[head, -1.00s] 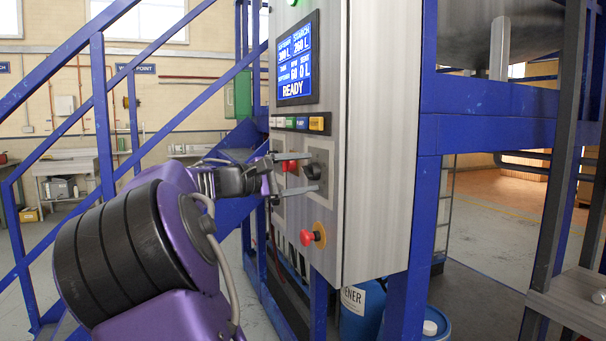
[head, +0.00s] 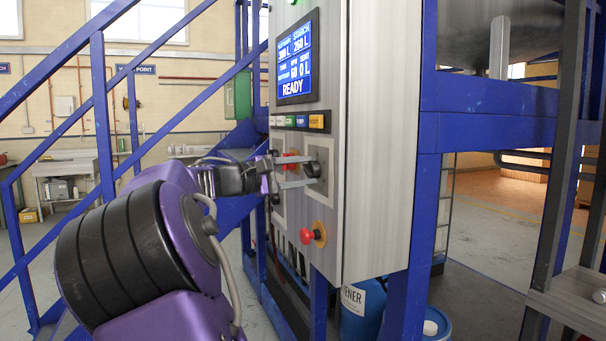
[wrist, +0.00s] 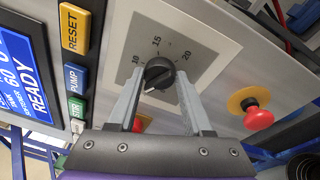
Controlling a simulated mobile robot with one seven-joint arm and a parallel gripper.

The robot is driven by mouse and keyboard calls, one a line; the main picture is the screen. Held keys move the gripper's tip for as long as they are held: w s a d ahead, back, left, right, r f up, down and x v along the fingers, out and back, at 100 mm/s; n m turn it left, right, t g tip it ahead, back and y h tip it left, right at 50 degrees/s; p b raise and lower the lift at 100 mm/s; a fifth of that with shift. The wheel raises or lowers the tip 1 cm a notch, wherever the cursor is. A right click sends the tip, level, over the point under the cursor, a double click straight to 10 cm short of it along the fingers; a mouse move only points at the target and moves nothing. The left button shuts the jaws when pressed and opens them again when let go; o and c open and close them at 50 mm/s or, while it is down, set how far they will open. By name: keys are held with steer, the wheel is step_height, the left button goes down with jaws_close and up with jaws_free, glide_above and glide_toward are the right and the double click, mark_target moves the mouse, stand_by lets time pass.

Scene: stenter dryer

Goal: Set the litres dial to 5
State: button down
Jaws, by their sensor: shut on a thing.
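The litres dial (head: 314,169) is a black knob on a grey plate on the control cabinet's face. In the wrist view the dial (wrist: 159,70) has 10, 15 and 20 printed around its far side; the nearer scale is hidden by my fingers. A white mark on the knob points down and slightly left in that view, away from the 15. My gripper (wrist: 160,78) is shut on the dial, one finger on each side. In the head view my gripper (head: 299,171) reaches the dial from the left.
A row of coloured buttons (head: 300,122) sits above the dial. A red mushroom button (head: 307,236) is below it. A blue stair rail (head: 103,110) stands at the left.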

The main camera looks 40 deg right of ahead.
steer(key=shift+c, duration=1.6)
jaws_free()
steer(key=w+a, duration=0.1)
steer(key=a, duration=1.6)
steer(key=shift+a+p, duration=0.25)
steer(key=shift+p, duration=0.1)
steer(key=shift+f, duration=0.1)
